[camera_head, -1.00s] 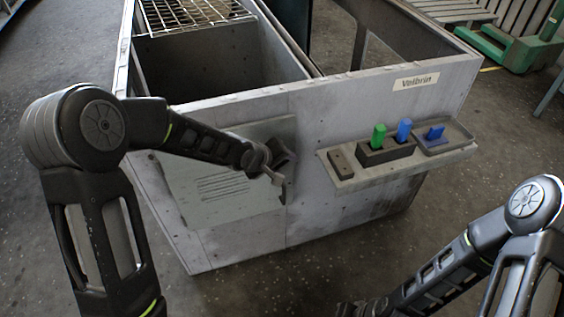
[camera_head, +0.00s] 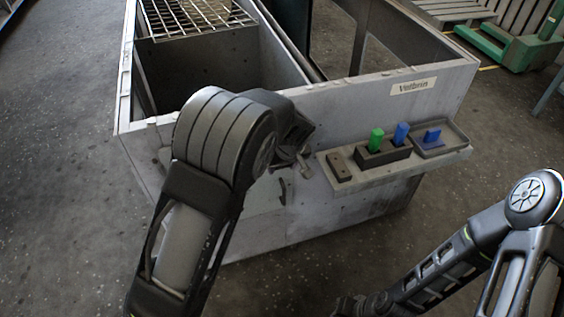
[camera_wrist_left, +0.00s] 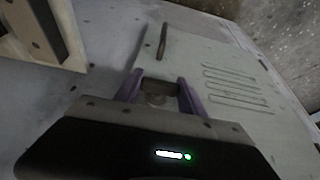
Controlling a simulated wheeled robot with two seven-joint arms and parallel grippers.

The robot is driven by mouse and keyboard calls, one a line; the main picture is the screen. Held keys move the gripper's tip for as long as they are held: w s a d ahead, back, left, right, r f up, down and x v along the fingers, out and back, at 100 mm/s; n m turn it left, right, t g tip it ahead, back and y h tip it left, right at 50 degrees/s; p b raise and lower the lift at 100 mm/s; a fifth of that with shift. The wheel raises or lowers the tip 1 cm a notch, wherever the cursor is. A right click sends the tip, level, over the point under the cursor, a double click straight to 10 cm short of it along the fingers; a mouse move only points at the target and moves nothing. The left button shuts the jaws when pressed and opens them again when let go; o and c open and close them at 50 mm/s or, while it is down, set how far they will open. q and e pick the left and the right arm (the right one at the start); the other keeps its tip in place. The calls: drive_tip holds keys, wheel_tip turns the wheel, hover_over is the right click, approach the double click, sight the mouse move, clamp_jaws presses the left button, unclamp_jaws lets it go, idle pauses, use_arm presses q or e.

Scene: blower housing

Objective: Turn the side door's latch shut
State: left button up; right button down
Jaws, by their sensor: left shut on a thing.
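The side door (camera_wrist_left: 255,75) is a pale grey-green panel with louvre slots in the left wrist view. A dark bar handle (camera_wrist_left: 162,42) stands on it. In the head view the handle (camera_head: 283,191) shows, while my left arm hides most of the door. My left gripper (camera_head: 303,166) is at the housing's front wall, right of and above the handle. In the left wrist view its purple fingers (camera_wrist_left: 158,92) are shut on a small dark piece, apparently the latch (camera_wrist_left: 158,88), at the door's edge. The latch's exact angle is hard to tell. My right gripper (camera_head: 352,306) is low at the bottom edge, far from the door.
The grey blower housing (camera_head: 350,105) stands open on top, with a wire grille (camera_head: 195,15). A shelf (camera_head: 400,170) right of my left gripper holds a dark block with green and blue pieces, and a tray (camera_head: 455,138). The floor in front is clear.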

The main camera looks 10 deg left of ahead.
idle(0.4)
use_arm(q)
drive_tip(key=o, duration=1.4)
drive_tip(key=shift+c, duration=0.2)
drive_tip(key=p+v, duration=0.1)
drive_tip(key=v, duration=0.6)
drive_tip(key=shift+r, duration=0.35)
drive_tip(key=shift+d, duration=0.1)
